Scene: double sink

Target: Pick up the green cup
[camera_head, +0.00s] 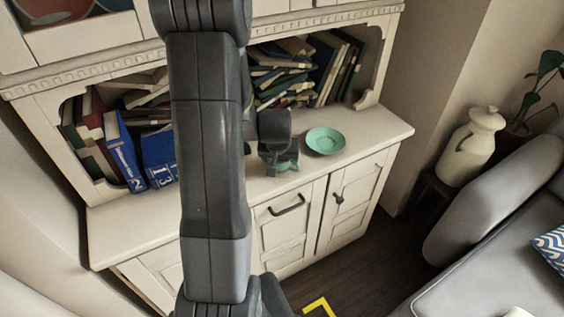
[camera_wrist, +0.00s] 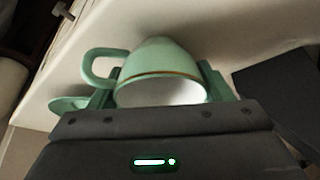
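The green cup (camera_wrist: 158,62) has a thin brown band near its rim and a pale inside. In the wrist view it lies between the two fingers of my gripper (camera_wrist: 158,85), with its handle to the left. The fingers are apart, one on each side of the cup, with no clear gap; I cannot tell whether they press on it. In the head view my gripper (camera_head: 277,150) is low over the cabinet top and hides most of the cup (camera_head: 288,164). I cannot tell whether the cup rests on the surface.
A green saucer (camera_head: 325,141) lies on the cabinet top (camera_head: 373,129) just right of my gripper; it also shows in the wrist view (camera_wrist: 68,103). Books (camera_head: 290,75) fill the shelf behind. Blue books (camera_head: 140,155) stand at left. The cabinet top right of the saucer is clear.

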